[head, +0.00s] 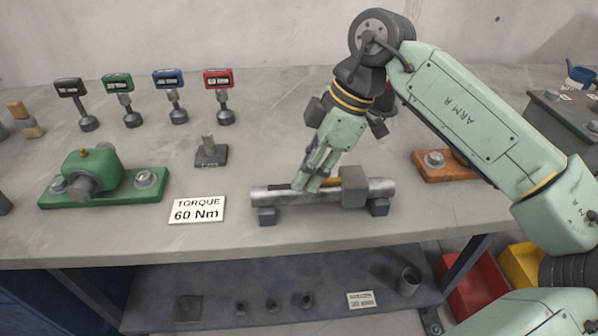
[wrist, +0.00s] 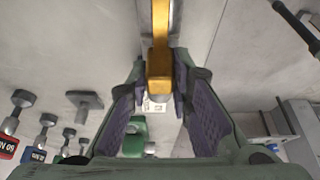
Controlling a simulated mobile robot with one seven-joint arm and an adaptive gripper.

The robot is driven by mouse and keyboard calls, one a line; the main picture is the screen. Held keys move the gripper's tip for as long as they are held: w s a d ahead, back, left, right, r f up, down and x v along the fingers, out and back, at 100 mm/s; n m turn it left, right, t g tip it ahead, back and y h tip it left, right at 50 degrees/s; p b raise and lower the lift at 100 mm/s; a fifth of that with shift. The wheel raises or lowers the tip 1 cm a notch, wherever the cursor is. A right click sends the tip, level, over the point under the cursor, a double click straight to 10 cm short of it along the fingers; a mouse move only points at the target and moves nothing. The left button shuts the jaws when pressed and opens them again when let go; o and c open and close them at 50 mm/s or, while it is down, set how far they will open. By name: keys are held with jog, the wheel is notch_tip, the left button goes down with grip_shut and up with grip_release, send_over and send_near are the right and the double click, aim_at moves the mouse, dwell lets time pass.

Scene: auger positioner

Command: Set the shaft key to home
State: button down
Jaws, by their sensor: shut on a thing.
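The grey shaft (head: 272,196) lies level on two blue blocks at the bench's front, with a grey square collar (head: 354,186) around its right part. My gripper (head: 308,183) points down at the shaft's top, left of the collar. In the wrist view my gripper (wrist: 160,95) is shut on a brass bar, the shaft key (wrist: 160,50), which runs up between the purple pads.
A "TORQUE 60 Nm" card (head: 197,209) lies left of the shaft. Several coloured torque tools stand behind, including a red one (head: 219,92). An orange-brown plate (head: 437,172) lies to the right.

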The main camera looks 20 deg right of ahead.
jog(key=shift+s+d, duration=0.15)
jog(key=shift+d, duration=0.55)
jog(key=c, duration=1.4)
grip_release()
jog(key=shift+c, duration=0.2)
jog(key=shift+r, duration=0.1)
jog(key=v, duration=1.2)
jog(key=shift+a, duration=0.1)
